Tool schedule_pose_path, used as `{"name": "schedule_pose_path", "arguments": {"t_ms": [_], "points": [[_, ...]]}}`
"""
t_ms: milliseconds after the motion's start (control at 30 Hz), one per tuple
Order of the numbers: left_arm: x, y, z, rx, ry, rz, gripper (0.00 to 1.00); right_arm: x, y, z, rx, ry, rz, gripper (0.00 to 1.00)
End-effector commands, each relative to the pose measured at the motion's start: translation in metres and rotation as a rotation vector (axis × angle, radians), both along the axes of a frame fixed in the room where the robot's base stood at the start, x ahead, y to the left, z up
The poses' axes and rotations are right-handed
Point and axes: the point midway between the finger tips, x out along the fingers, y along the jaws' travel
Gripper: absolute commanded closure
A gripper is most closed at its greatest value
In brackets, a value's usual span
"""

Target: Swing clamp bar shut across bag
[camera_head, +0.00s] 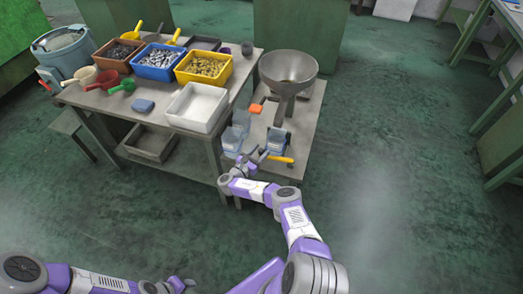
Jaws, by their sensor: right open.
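My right gripper (256,155) is open at the front edge of the low bench, by the blue-grey clear items. One clear bag-like item (233,138) is left of its fingers. Another blue-grey piece (277,140) is right of them, with a yellow-orange bar or handle (281,159) below it. The parts are too small to tell which is the clamp bar, or whether my fingers touch it. My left gripper (180,284) is low at the bottom edge, far from the bench, its finger gap unclear.
A grey metal hopper (288,72) stands on the low bench (307,115), with an orange handle (256,109) beside it. The table at left holds a white tray (197,106), a yellow bin (204,68), a blue bin (159,61) and scoops.

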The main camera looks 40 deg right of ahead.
Motion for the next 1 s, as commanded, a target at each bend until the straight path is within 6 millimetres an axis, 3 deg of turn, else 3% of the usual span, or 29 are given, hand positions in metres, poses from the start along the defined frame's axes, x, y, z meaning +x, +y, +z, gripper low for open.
{"name": "schedule_pose_path", "arguments": {"t_ms": [300,700,867,967,1000], "points": [[0.0,0.0,0.013,0.0,0.0,0.0,0.57,-0.015,0.05,0.001,0.002,0.002,-0.001,0.47],[0.0,0.0,0.014,0.0,0.0,0.0,0.57,-0.018,0.06,0.0,0.0,0.0,-0.002,0.47],[0.0,0.0,0.009,0.0,0.0,0.0,0.57,-0.002,0.071,0.007,-0.013,-0.037,0.081,0.71],[0.0,0.0,0.004,0.0,0.0,0.0,0.57,0.033,0.102,0.032,-0.059,-0.133,0.284,0.86],[0.0,0.0,0.003,0.0,0.0,0.0,0.57,0.049,0.122,0.049,-0.089,-0.185,0.397,0.93]]}}
